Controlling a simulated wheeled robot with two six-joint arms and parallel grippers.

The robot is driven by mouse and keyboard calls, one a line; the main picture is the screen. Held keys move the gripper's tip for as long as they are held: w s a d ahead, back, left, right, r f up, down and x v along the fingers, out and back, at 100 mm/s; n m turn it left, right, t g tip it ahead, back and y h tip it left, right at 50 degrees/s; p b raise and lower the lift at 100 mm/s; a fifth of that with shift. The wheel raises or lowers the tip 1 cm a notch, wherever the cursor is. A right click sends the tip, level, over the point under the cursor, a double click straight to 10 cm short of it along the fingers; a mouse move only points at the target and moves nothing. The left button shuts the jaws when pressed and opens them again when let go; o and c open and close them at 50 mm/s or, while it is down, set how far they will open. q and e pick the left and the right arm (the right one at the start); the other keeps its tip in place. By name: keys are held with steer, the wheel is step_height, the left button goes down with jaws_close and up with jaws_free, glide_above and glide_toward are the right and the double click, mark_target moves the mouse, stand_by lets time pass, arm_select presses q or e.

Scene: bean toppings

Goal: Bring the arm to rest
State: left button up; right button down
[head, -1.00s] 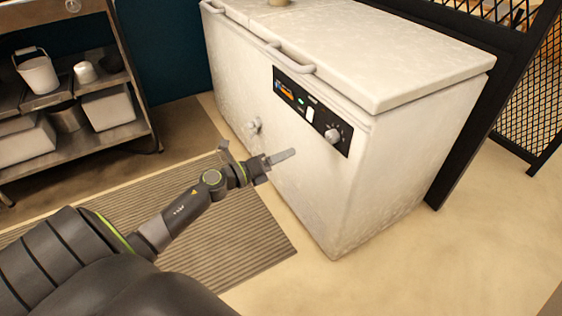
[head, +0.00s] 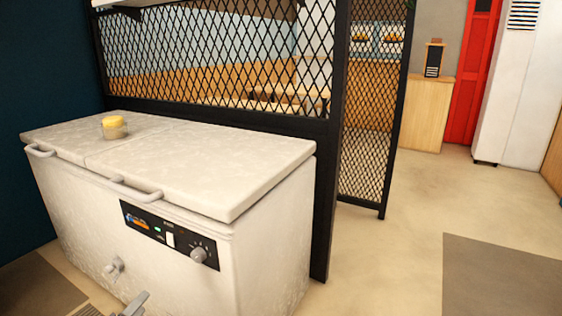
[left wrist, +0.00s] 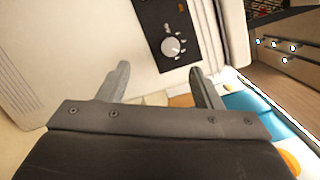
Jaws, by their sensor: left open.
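My left gripper (left wrist: 160,88) is open and empty in the left wrist view, its two fingers spread apart. The white chest freezer's front with its black control panel (left wrist: 165,30) and round knob shows beyond the fingers. I cannot tell the exact gap to the freezer. The rest of the left arm is out of the head view. My right gripper is not in view.
Open floor (head: 400,240) lies to the right, with a grey mat (head: 500,275). A white cabinet (head: 510,90) stands at the back right.

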arm_select(q)
steer(key=s+a+f+n+g+y, duration=0.3)
steer(key=s+f+n+g+y, duration=0.5)
steer(key=s+f+n, duration=0.85)
steer(key=s+d+f+n+g+h, duration=0.2)
steer(key=s+d+f+n+g, duration=0.2)
steer(key=s+d+f+n, duration=0.4)
steer(key=s+d+f+n+g+h, duration=0.25)
steer(key=s+d+f+g, duration=0.2)
steer(key=s, duration=0.65)
steer(key=s+a+f+y+p, duration=0.2)
steer(key=s+p, duration=0.8)
steer(key=p, duration=0.8)
steer(key=shift+s+a, duration=0.35)
steer(key=shift+a, duration=0.1)
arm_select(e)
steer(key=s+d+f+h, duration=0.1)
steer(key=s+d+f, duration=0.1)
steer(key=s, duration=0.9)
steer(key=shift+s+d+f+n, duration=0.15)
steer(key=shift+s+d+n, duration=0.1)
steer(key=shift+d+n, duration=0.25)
arm_select(q)
steer(key=shift+f, duration=0.1)
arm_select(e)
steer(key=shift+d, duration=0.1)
